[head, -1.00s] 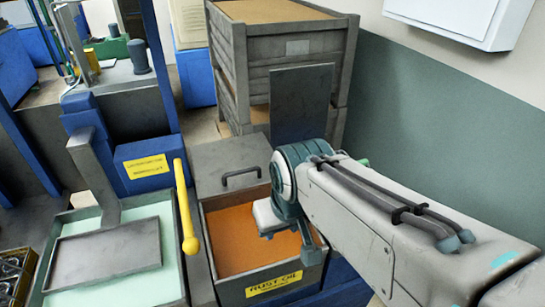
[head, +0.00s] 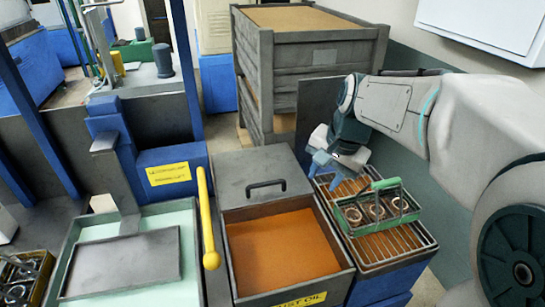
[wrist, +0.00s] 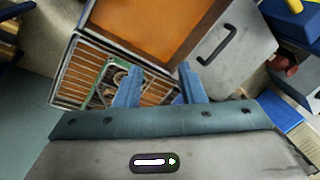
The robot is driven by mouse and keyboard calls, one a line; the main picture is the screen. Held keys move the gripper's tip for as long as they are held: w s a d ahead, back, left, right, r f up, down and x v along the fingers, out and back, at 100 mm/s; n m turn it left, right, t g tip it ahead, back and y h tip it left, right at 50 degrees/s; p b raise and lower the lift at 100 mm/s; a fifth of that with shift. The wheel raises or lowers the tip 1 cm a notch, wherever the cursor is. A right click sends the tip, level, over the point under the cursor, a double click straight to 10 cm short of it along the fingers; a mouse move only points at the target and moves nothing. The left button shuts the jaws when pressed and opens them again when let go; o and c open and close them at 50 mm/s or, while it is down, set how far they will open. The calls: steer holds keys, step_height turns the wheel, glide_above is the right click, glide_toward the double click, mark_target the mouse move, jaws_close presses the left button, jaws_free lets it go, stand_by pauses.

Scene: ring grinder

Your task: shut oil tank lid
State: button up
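The oil tank (head: 235,262) is a grey box of orange oil (head: 280,250) with a partly cut-off yellow label on its front. Its flat grey lid (head: 235,172) sits at the tank's back part, leaving the front part open. A dark bar handle (head: 266,184) is on the lid. My gripper (head: 318,163) is to the right of the lid, above the back of the wire rack. In the wrist view its blue fingers (wrist: 160,85) are spread and empty. The oil (wrist: 150,22), lid (wrist: 245,50) and handle (wrist: 217,47) show beyond them.
A green basket (head: 376,187) with several metal rings sits on the wire rack (head: 407,243) right of the tank. A yellow lever (head: 207,215) stands left of the tank. Grey crates (head: 330,65) stand behind. A pale green bath (head: 190,285) lies to the left.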

steer(key=w+a+f+m+y, duration=0.1)
steer(key=w+a+f+m, duration=0.15)
steer(key=w, duration=0.65)
steer(key=m+g+y, duration=0.1)
steer(key=m+y, duration=0.1)
steer(key=m, duration=0.4)
glide_toward(268, 182)
steer(key=shift+n, duration=0.25)
steer(key=p+x, duration=0.1)
steer(key=x, duration=0.7)
jaws_close()
